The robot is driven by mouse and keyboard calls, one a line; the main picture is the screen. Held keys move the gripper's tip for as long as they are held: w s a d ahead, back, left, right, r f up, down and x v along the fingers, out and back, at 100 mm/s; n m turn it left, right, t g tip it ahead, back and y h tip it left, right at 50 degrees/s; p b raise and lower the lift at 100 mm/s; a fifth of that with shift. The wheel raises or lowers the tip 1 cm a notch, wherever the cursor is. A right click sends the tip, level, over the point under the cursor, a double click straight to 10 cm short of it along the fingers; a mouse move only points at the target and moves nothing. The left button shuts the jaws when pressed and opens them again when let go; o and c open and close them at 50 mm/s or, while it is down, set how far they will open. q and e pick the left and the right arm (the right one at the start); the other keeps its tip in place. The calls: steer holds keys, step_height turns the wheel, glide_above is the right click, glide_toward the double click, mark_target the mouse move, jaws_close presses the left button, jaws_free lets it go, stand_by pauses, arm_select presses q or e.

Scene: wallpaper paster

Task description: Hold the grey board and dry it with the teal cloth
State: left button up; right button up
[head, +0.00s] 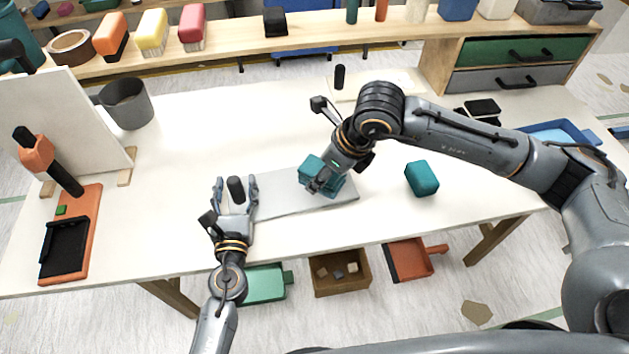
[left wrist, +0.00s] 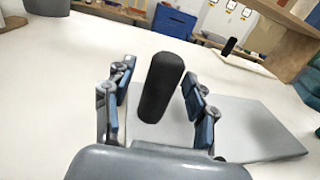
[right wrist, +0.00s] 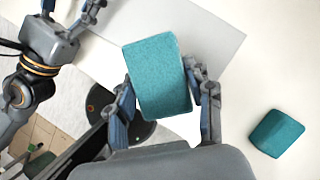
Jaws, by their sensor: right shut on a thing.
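The grey board (head: 278,190) lies flat near the table's front edge in the head view; it also shows in the left wrist view (left wrist: 252,130) and right wrist view (right wrist: 205,32). A black upright handle (left wrist: 161,88) stands by its left end. My left gripper (head: 236,187) is open, its fingers on both sides of the handle with gaps. My right gripper (right wrist: 161,82) is shut on the teal cloth (right wrist: 158,78), a thick block, over the board's right part. I cannot tell whether the cloth touches the board.
A second teal block (head: 421,178) lies on the table right of the board. A grey mug (head: 127,104), a white upright panel (head: 68,122) and an orange tray (head: 88,212) stand at the left. A drawer unit (head: 520,62) is at the back right.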

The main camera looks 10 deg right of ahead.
arm_select(q)
steer(key=shift+s, duration=0.1)
steer(key=s, duration=0.8)
steer(key=s+a, duration=0.1)
steer(key=s, duration=0.2)
steer(key=shift+s, duration=0.4)
arm_select(e)
steer(key=shift+s, duration=0.1)
